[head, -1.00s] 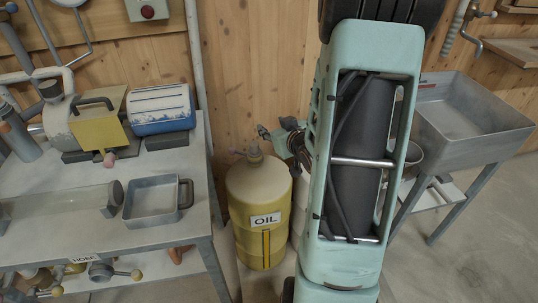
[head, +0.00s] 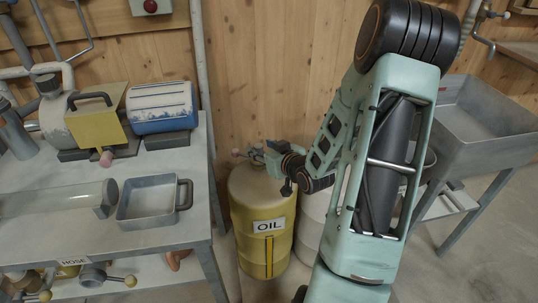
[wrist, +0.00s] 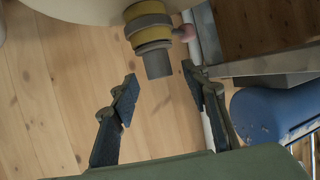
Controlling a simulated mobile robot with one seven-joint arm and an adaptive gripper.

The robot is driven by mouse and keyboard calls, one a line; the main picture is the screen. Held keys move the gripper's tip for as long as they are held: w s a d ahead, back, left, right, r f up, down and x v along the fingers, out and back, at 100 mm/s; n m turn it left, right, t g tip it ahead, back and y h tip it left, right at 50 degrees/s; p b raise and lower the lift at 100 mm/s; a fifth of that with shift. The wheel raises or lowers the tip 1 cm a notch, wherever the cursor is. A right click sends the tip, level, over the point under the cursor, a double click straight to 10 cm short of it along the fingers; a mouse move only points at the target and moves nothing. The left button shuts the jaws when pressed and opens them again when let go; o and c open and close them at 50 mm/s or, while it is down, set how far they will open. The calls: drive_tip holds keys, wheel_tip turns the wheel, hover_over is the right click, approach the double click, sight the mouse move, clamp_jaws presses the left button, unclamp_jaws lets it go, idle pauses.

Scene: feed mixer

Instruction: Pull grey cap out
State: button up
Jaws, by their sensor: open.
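The grey cap (wrist: 158,63) shows in the wrist view as a short grey cylinder at the end of a yellow and grey neck (wrist: 148,28) on a pale rounded body. This appears to be the top of the yellow oil drum (head: 254,195) in the head view. My gripper (wrist: 159,79) is open, with one finger on each side of the cap's end. Gaps show between both fingers and the cap, and nothing is held. In the head view my gripper (head: 270,158) is at the drum's top, and the cap cannot be made out clearly there.
A pink knob (wrist: 185,33) sits beside the neck. The table (head: 80,233) stands left of the drum, with a grey pan (head: 150,203) and a blue canister (head: 163,105). A metal sink (head: 485,115) stands right. The wooden wall is close behind.

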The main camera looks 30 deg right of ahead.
drive_tip(key=shift+x, duration=1.45)
clamp_jaws()
